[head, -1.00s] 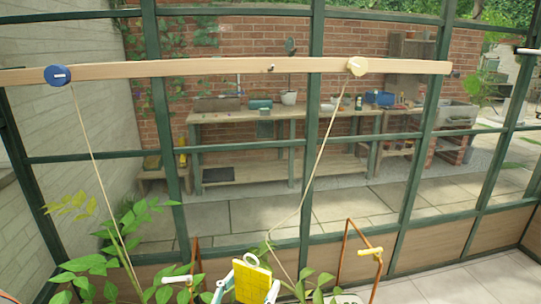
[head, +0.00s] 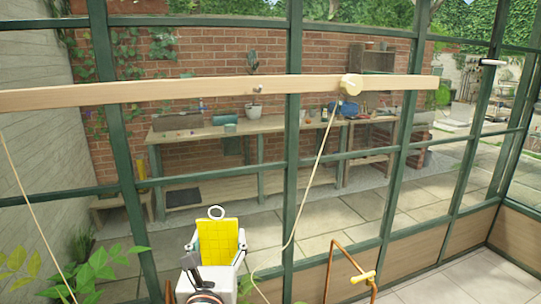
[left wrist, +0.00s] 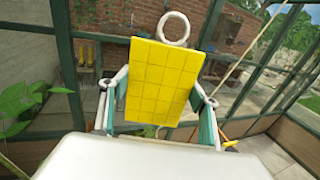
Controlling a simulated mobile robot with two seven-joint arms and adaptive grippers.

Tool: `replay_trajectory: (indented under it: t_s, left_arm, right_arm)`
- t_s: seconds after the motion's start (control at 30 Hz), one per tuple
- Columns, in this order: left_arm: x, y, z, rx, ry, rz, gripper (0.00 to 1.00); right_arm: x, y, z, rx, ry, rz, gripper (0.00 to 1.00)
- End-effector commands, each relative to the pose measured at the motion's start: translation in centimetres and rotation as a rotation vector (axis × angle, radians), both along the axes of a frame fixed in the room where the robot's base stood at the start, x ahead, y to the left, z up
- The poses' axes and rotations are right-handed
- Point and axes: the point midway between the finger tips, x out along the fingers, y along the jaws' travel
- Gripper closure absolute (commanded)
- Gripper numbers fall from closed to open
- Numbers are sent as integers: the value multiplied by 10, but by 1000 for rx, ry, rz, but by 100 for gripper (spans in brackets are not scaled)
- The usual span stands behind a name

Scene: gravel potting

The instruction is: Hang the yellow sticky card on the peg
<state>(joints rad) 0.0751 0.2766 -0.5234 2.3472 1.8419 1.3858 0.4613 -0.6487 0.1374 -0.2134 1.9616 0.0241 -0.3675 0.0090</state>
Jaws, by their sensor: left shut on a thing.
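The yellow sticky card (head: 220,240), marked with a grid, stands upright with a white ring (head: 216,212) at its top. My left gripper (head: 215,249) is shut on the card's lower part. In the left wrist view the card (left wrist: 163,82) stands between the fingers of the gripper (left wrist: 158,98), and the ring (left wrist: 174,28) above it is empty. A small peg (head: 258,88) sticks out of the wooden beam (head: 190,90), well above the card and a little to its right. The card is apart from the peg. My right gripper is not in view.
A pale yellow round knob (head: 350,84) sits on the beam with a string (head: 318,170) hanging from it. Green window frames (head: 292,150) stand behind. A copper-coloured stake (head: 330,270) with a yellow tie (head: 362,277) rises at lower right. Leaves (head: 95,272) fill the lower left.

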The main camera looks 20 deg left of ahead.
Motion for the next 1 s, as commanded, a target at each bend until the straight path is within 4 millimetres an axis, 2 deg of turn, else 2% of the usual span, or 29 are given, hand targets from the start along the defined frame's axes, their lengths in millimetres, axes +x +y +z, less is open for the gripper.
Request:
replay_trajectory:
  t_s: [0.03,0.17,0.3,0.5,0.6,0.7,0.8,1.0]
  left_arm:
    - [10,-3,25,-10,-12,34,56]
    - [29,-11,72,-7,-11,103,56]
    - [41,-30,126,-4,-11,137,56]
    - [45,-72,201,-1,-10,111,56]
    - [43,-92,229,2,-8,83,56]
    - [40,-106,247,2,-4,59,56]
    - [38,-114,256,4,-2,44,56]
    - [37,-116,258,6,2,38,56]
  right_arm:
    - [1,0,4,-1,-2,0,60]
    - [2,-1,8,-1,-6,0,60]
    - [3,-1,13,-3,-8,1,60]
    - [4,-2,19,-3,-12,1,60]
    - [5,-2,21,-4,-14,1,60]
    - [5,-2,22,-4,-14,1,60]
    - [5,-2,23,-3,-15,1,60]
    - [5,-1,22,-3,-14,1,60]
